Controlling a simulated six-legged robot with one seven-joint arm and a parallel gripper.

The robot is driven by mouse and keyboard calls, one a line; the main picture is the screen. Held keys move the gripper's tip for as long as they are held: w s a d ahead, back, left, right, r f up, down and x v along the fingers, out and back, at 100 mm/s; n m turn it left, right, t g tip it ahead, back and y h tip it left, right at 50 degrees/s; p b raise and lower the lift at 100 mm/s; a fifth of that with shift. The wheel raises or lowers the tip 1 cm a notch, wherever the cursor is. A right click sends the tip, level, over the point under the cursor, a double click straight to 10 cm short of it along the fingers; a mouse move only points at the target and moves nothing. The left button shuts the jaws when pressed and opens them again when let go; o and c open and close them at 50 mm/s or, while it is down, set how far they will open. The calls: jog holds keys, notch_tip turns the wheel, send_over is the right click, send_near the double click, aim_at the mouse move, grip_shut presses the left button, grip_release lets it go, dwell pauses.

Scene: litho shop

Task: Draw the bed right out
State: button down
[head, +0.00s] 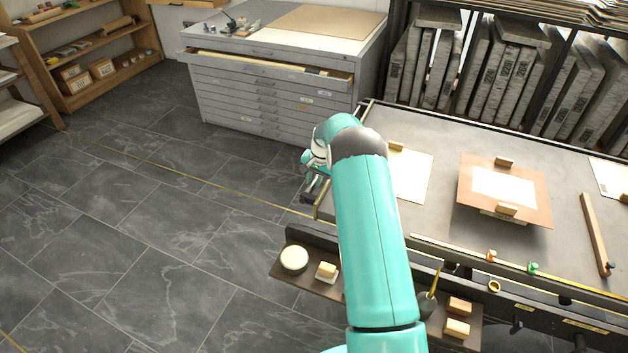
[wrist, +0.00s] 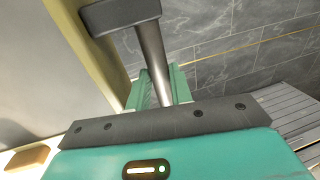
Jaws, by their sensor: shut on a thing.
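The bed (head: 450,145) is a long grey slab with a thin yellowish edge, at the right of the head view. Its left end reaches to my arm, and its surface also shows at the left of the wrist view (wrist: 35,60). A steel bar (wrist: 151,52) with a dark end bracket (wrist: 120,14) stands along the bed's end in the wrist view. My gripper (wrist: 160,88) is shut on this bar, its teal fingers around it. In the head view my gripper (head: 315,168) is at the bed's left end, partly hidden by my forearm.
On the bed lie a pale sheet (head: 412,180), a brown board (head: 535,192) with white paper, and a wooden bar (head: 594,228). A dark ledge (head: 320,283) along the front holds small blocks. A grey drawer cabinet (head: 240,105) stands behind. The tiled floor at left is clear.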

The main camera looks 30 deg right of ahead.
jog(key=shift+w+a+r, duration=0.3)
jog(key=shift+w+a, duration=0.05)
jog(key=shift+a, duration=0.05)
jog(key=c, duration=1.3)
grip_release()
jog(key=shift+o, duration=0.2)
jog(key=shift+s+d+f, duration=0.1)
jog(key=shift+s+d, duration=0.05)
jog(key=shift+d, duration=0.05)
notch_tip(320, 180, up, 14)
jog(key=s+d, duration=0.2)
jog(key=shift+f, duration=0.25)
jog(key=shift+a, duration=0.1)
